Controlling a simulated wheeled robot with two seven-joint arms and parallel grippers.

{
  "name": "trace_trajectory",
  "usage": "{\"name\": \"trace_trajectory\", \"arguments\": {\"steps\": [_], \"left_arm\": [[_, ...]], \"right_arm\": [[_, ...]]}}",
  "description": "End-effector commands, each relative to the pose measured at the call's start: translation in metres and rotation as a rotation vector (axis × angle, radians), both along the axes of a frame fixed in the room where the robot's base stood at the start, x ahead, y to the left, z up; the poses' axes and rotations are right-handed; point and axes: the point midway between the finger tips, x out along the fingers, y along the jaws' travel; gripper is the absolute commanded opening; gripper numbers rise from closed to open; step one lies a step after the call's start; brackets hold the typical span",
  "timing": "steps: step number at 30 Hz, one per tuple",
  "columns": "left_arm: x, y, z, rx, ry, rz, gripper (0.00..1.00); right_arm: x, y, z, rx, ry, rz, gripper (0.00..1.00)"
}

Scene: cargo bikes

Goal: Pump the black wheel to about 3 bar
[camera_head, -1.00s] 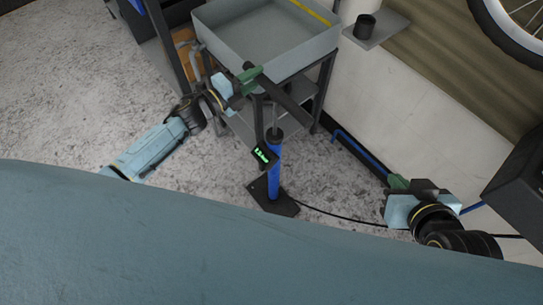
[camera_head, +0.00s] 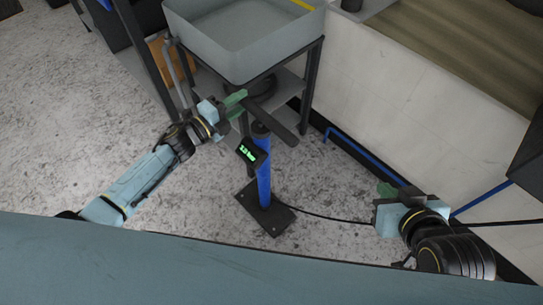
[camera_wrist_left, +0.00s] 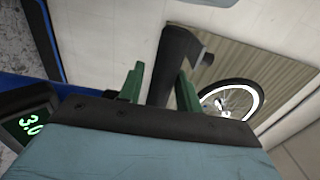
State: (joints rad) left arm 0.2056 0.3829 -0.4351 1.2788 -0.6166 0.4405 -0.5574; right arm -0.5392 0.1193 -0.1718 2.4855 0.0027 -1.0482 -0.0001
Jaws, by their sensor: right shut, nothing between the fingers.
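The floor pump has a blue barrel (camera_head: 264,185) and stands upright on a black foot plate (camera_head: 265,215). Its display (camera_head: 248,152) is lit green and reads 3.0 in the left wrist view (camera_wrist_left: 30,123). The dark pump handle (camera_head: 275,122) sits close above the barrel. My right gripper (camera_head: 388,192) is shut and empty near the wall.
A grey tray-topped cart (camera_head: 245,50) stands just behind the pump. A black hose (camera_head: 330,217) runs from the pump to the right, past my right gripper. A blue pipe or rail (camera_head: 365,155) lies along the white wall (camera_head: 400,100). The floor at left is clear.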

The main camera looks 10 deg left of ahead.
Motion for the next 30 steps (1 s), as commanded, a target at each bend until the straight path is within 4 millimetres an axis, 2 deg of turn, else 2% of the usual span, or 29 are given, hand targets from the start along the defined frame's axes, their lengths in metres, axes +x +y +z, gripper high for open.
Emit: {"name": "trace_trajectory", "arguments": {"steps": [1,7,17,30], "left_arm": [[-0.002,-0.001,0.000,0.003,0.004,-0.003,0.38],[-0.001,-0.001,0.004,-0.001,-0.001,-0.003,0.64],[-0.003,0.002,0.006,-0.004,-0.003,-0.003,0.64],[-0.036,0.028,0.007,-0.004,-0.003,-0.003,0.64]], "right_arm": [[0.000,0.000,0.003,0.000,-0.002,0.000,0.00],[0.000,0.000,0.004,0.000,-0.002,0.000,0.00],[0.000,0.000,0.006,0.000,-0.002,0.000,0.00],[0.000,0.000,0.020,0.000,-0.002,0.000,0.00]]}}
